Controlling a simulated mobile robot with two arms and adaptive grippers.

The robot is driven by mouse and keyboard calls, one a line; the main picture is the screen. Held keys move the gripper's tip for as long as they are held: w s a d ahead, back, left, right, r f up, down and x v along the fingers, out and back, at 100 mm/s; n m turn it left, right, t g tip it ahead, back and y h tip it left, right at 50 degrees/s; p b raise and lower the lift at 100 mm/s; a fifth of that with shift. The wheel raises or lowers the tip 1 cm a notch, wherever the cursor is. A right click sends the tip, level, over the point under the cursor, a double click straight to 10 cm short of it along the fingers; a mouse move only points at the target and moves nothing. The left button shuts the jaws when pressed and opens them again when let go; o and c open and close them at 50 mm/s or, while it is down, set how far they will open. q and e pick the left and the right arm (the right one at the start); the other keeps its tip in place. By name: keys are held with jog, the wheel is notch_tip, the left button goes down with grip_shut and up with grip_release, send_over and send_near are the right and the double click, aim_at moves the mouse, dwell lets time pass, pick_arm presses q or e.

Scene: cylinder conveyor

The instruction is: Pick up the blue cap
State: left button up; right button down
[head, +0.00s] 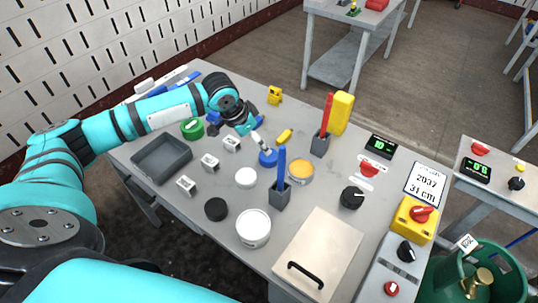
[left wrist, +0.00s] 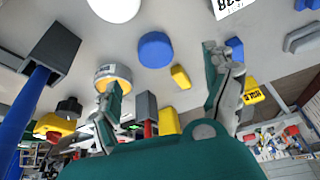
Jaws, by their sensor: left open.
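The blue cap (head: 268,158) is a round piece lying on the grey table, left of the blue pen in its grey holder. In the left wrist view the blue cap (left wrist: 155,49) lies beyond the open fingers, roughly between their directions. My left gripper (head: 252,133) is open and empty, just behind and left of the cap in the head view, and seems apart from it. Its two fingers also show wide apart in the left wrist view (left wrist: 162,68). My right gripper is not in view.
Near the cap are a small yellow piece (head: 285,136), a pen holder (head: 280,193), an orange-topped tin (head: 300,172) and a white cap (head: 246,177). A black cap (head: 216,209), a white tub (head: 253,228) and a grey tray (head: 161,158) stand further off.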

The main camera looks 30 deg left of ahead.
aim_at(261, 157)
pick_arm(q)
jog(key=x, duration=0.4)
jog(key=shift+w+d, duration=0.15)
jog(key=shift+d+f, duration=0.1)
jog(key=shift+f, duration=0.3)
jog(key=x, duration=0.3)
jog(key=p+x, duration=0.1)
jog(key=shift+d+f, duration=0.25)
jog(key=shift+f, duration=0.15)
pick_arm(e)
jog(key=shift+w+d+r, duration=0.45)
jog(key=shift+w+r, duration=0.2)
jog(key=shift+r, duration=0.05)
pick_arm(q)
jog(key=shift+s, duration=0.25)
jog(key=shift+c, duration=1)
jog(key=c, duration=0.9)
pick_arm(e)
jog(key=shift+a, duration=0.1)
